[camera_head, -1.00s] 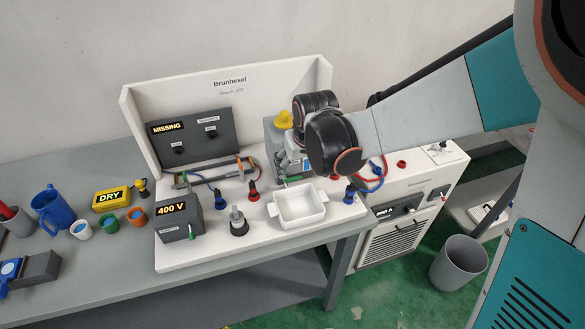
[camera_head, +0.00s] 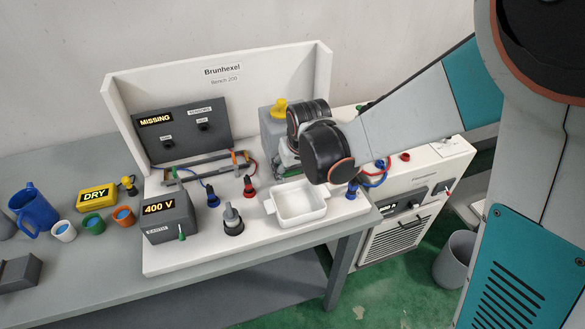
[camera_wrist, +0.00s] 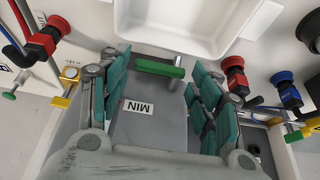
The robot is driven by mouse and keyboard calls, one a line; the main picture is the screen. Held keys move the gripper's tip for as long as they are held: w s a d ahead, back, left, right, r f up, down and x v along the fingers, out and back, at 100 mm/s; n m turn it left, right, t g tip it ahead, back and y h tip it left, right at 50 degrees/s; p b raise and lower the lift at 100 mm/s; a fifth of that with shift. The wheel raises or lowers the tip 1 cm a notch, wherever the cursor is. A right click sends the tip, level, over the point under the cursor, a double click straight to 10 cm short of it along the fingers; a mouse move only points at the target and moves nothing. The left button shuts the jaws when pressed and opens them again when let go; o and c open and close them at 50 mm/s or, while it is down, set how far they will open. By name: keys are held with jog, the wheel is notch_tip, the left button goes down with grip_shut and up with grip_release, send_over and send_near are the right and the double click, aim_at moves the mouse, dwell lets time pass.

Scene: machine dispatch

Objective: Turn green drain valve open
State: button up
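The green drain valve handle (camera_wrist: 158,68) shows in the wrist view as a short bar with a green stub, at the front of a grey tank (camera_wrist: 150,125) labelled MIN. My gripper (camera_wrist: 157,64) is open, its teal fingers on either side of the handle. Whether either finger touches the handle cannot be told; a gap shows on both sides. In the head view, my dark wrist hides the valve and most of the gripper. The grey tank (camera_head: 271,130) with a yellow cap (camera_head: 279,108) stands behind it there.
A white tray (camera_head: 298,205) sits in front of the tank and also shows in the wrist view (camera_wrist: 185,45). Red and blue connectors flank my gripper, including a red one (camera_wrist: 235,75) close to the right finger. A grey 400 V box (camera_head: 168,218) stands left.

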jog(key=c, duration=0.5)
jog(key=h, duration=0.1)
jog(key=a+t+h+b, duration=0.1)
jog(key=h, duration=0.1)
jog(key=n+h+b, duration=0.1)
jog(key=shift+s+a+r+t, duration=0.15)
jog(key=shift+s+a+t, duration=0.05)
jog(key=shift+a+t, duration=0.15)
jog(key=h+b, duration=0.2)
jog(key=a+n+t+h+b, duration=0.1)
jog(key=h, duration=0.1)
jog(key=shift+s+a+t+b, duration=0.15)
jog(key=shift+t+b, duration=0.1)
jog(key=shift+b, duration=0.15)
jog(key=h+b, duration=0.1)
jog(key=b, duration=0.1)
jog(key=n+t+h+b, duration=0.1)
jog(key=h+b, duration=0.1)
jog(key=shift+s+a+h, duration=0.2)
jog(key=shift+a+h, duration=0.1)
jog(key=shift+a, duration=0.1)
jog(key=shift+t, duration=0.3)
jog(key=o, duration=1.1)
jog(key=shift+c, duration=0.2)
